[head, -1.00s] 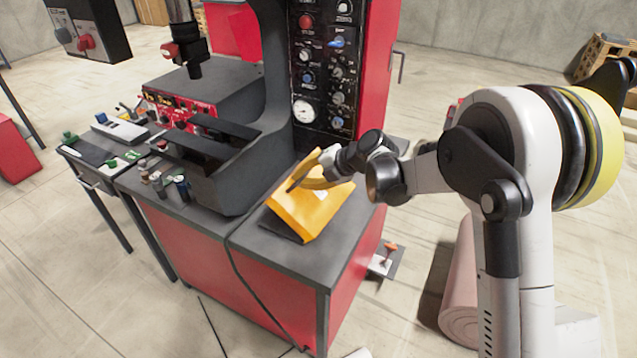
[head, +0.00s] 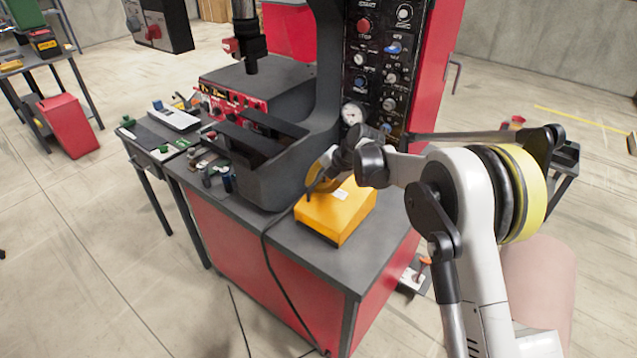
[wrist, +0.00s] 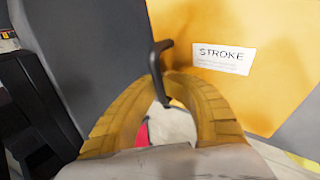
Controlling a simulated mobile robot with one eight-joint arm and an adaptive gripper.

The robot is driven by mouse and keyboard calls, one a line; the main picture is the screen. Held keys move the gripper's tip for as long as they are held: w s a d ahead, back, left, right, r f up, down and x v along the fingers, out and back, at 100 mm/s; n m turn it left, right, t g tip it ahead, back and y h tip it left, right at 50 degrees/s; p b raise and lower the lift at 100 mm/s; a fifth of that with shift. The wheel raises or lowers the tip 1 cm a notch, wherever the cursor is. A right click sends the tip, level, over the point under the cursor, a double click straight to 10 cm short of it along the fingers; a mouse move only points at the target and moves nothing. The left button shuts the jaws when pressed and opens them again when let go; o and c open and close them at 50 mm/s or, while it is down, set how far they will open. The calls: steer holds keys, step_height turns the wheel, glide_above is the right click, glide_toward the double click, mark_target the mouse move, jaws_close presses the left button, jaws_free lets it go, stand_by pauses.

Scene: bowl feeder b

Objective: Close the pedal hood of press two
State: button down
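The yellow pedal hood (head: 337,212) sits on the near corner of the dark press table and looks like a box lying down flat, its top about level. In the wrist view its yellow face (wrist: 262,85) bears a white label reading STROKE, and a black bar handle (wrist: 157,62) stands out from its edge. My gripper (wrist: 170,82) has its two yellow ribbed fingers curved together, with the handle between their tips. In the head view my gripper (head: 318,172) is at the hood's back left edge. The hood's inside and the pedal are hidden.
The press column with its knob panel (head: 377,70) rises close behind the hood. A dark channel-shaped press part (head: 265,150) stands to the left. A black cable (head: 268,262) hangs over the table's front. A small pedal-like unit (head: 415,277) lies on the floor at right.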

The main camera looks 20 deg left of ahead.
mark_target(332, 202)
steer(key=shift+a, duration=0.25)
steer(key=c, duration=1.5)
jaws_free()
steer(key=shift+d, duration=0.1)
steer(key=v, duration=1.1)
steer(key=shift+r, duration=0.4)
steer(key=shift+d, duration=0.15)
